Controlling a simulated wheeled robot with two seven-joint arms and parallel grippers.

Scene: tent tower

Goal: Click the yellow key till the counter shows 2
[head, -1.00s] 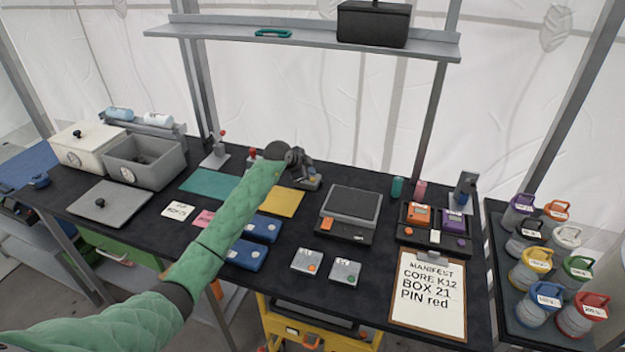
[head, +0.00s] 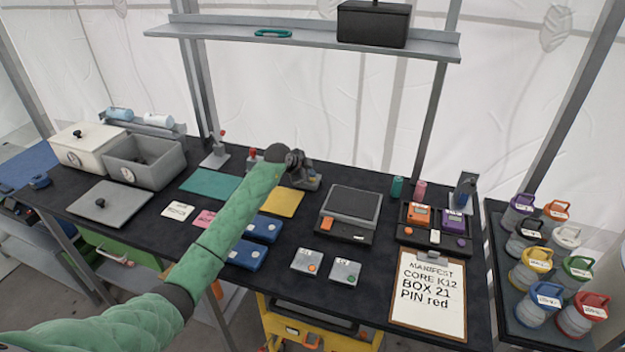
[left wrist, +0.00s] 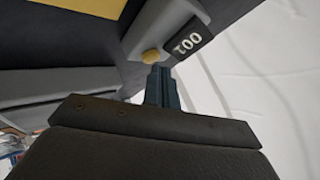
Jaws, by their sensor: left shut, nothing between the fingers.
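The counter (left wrist: 172,22) is a grey device whose dark display (left wrist: 188,42) appears upside down in the left wrist view and seems to read 001. The round yellow key (left wrist: 151,57) sits on it beside the display. My left gripper (left wrist: 158,72) is shut and empty, its fingertips right by the yellow key. I cannot tell whether they touch it. In the head view my left gripper (head: 296,160) is at the back of the table, over the grey counter (head: 312,182), and partly hides it; the key cannot be made out there. My right gripper is not in view.
A yellow mat (head: 287,203) lies just in front of the counter. A grey scale-like device (head: 350,208) stands to its right and a grey stand with a red top (head: 216,155) to its left. A shelf (head: 300,38) hangs above the back edge.

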